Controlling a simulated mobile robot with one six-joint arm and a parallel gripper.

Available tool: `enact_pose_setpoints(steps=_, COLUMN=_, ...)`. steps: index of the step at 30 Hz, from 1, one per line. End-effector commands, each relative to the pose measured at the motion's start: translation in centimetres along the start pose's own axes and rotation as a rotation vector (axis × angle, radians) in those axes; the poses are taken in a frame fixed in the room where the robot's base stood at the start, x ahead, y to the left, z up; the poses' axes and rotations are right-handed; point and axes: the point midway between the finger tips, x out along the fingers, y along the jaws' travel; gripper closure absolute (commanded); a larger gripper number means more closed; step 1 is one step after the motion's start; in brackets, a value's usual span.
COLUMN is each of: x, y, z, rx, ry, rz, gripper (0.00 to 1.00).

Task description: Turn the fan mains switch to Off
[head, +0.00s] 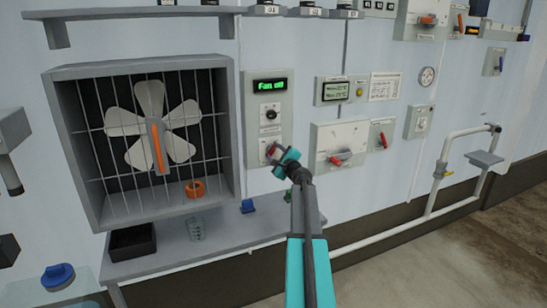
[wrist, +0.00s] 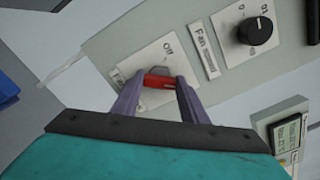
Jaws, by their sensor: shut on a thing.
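The fan panel (head: 268,98) is a grey box right of the caged fan, with a green-lit display (head: 269,85) reading "Fan" and a word I cannot read surely. At its lower end, my gripper (head: 272,152) covers most of the mains switch. In the wrist view, my gripper (wrist: 160,86) is shut on the switch's red handle (wrist: 160,81), one grey-purple finger at each side. The handle sits on a pale plate (wrist: 150,62) marked "Off" above it. Another label at the plate's lower left is partly hidden by a finger.
A black fan speed knob (wrist: 256,30) sits on the same panel, apart from my gripper. Right of the panel are a red-handled switch box (head: 340,143) and a smaller red-lever switch (head: 381,135). The fan cage (head: 229,130) juts out at left, above a grey shelf (head: 225,242).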

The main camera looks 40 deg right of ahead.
Motion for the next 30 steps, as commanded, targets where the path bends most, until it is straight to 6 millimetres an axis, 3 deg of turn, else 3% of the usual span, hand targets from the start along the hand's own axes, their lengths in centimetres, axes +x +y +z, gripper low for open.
enact_pose_setpoints(steps=30, x=0.14, y=0.27, z=-0.27, rx=-0.564, ry=-0.001, rz=-0.003, gripper=0.83)
